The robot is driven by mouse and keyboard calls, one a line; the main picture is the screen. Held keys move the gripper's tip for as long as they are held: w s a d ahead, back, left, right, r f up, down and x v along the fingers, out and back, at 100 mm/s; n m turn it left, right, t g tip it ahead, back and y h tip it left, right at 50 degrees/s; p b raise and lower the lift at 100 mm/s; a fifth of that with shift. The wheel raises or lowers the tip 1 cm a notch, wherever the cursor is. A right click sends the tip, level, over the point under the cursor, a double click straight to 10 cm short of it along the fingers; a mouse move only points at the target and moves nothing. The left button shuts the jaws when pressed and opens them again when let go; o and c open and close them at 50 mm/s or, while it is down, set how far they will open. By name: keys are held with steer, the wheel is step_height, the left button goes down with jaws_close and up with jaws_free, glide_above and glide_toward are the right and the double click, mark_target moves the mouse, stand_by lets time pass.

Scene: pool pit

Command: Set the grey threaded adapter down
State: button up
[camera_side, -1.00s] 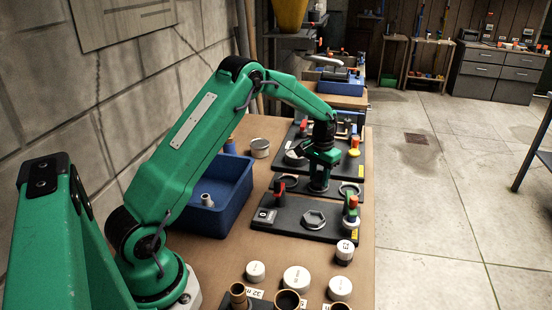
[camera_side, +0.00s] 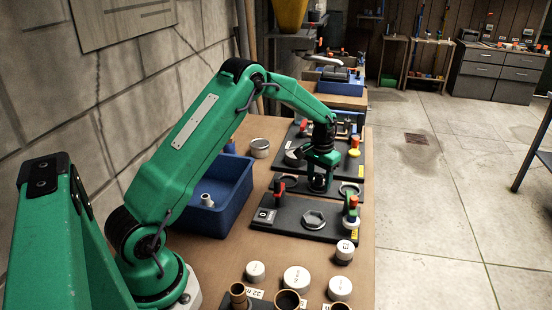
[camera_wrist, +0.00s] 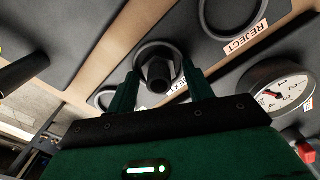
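The grey threaded adapter (camera_wrist: 157,74) shows in the wrist view between my fingers, its dark open end toward the camera. It is over or inside a dark ring (camera_wrist: 142,52) on a black board; whether it touches the board I cannot tell. My gripper (camera_wrist: 161,70) has its two green fingers apart, one on each side of the adapter, with a gap visible at the right finger. In the side view, my gripper (camera_side: 320,180) is low over the middle board, and the adapter is largely hidden there by the fingers.
A ring labelled REJECT (camera_wrist: 233,14) and a round gauge (camera_wrist: 277,91) lie right in the wrist view. A blue bin (camera_side: 222,200) with a pale fitting stands left of the boards. White caps (camera_side: 297,279) stand nearer.

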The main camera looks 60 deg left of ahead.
mark_target(319, 176)
steer(key=shift+s+d+f, duration=0.1)
steer(key=shift+s+f, duration=0.1)
steer(key=shift+f, duration=0.05)
step_height(319, 176, up, 14)
steer(key=shift+f, duration=0.25)
stand_by(0.3)
steer(key=shift+w, duration=0.1)
stand_by(0.4)
